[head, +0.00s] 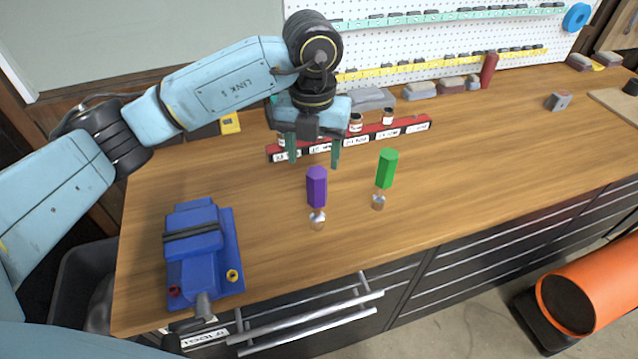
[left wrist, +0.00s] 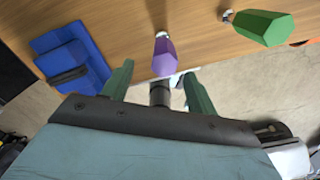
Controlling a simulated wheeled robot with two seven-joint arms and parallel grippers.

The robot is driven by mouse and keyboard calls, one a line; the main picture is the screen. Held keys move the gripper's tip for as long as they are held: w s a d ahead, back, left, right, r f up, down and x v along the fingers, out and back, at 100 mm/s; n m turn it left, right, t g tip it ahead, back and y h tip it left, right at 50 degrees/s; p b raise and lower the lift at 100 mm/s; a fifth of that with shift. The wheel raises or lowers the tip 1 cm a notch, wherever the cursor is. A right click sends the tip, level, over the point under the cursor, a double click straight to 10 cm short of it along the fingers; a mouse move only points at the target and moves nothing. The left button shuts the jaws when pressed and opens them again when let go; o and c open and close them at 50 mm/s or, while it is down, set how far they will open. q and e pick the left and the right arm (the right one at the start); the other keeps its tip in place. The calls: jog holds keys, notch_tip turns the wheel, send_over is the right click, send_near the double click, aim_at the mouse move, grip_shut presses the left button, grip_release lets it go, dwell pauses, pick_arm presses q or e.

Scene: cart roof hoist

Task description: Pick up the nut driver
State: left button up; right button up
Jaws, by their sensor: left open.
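Two hex-handled tools that look like nut drivers stand upright on the wooden bench, each with a metal end at the bottom. One has a purple handle (head: 317,187) and one, to its right, a green handle (head: 386,168). I cannot tell from the frames which one the task names. My left gripper (head: 314,155) is open and empty, over the bench just above and behind the purple handle in the head view. In the left wrist view, the purple handle (left wrist: 164,55) lies ahead of the gap between the fingers (left wrist: 160,87), apart from them. The green handle (left wrist: 263,28) is off to the right.
A blue vise (head: 193,250) sits at the bench's front left. A red labelled rail (head: 350,139) with small jars lies behind the tools. A pegboard (head: 420,45) stands at the back. An orange cylinder (head: 590,295) is on the floor.

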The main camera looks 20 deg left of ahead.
aim_at(315, 172)
pick_arm(q)
notch_tip(315, 172, down, 3)
jog(key=shift+s+r, duration=0.1)
jog(key=shift+f, duration=0.35)
jog(key=shift+d+f+p, duration=0.15)
jog(key=shift+f+p, duration=0.3)
jog(key=shift+f, duration=0.15)
jog(key=f, duration=0.1)
jog(key=f+p, duration=0.1)
jog(key=f, duration=0.1)
jog(key=shift+s+d+f, duration=0.1)
jog(key=shift+d+f, duration=0.1)
jog(key=shift+f, duration=0.35)
pick_arm(e)
jog(key=shift+w+d+r, duration=0.2)
jog(key=shift+w+r, duration=0.2)
jog(key=shift+r, duration=0.15)
jog(key=shift+w+d+r, duration=0.15)
jog(key=shift+w+r, duration=0.2)
jog(key=shift+r, duration=0.2)
pick_arm(q)
jog(key=shift+c, duration=0.5)
grip_shut()
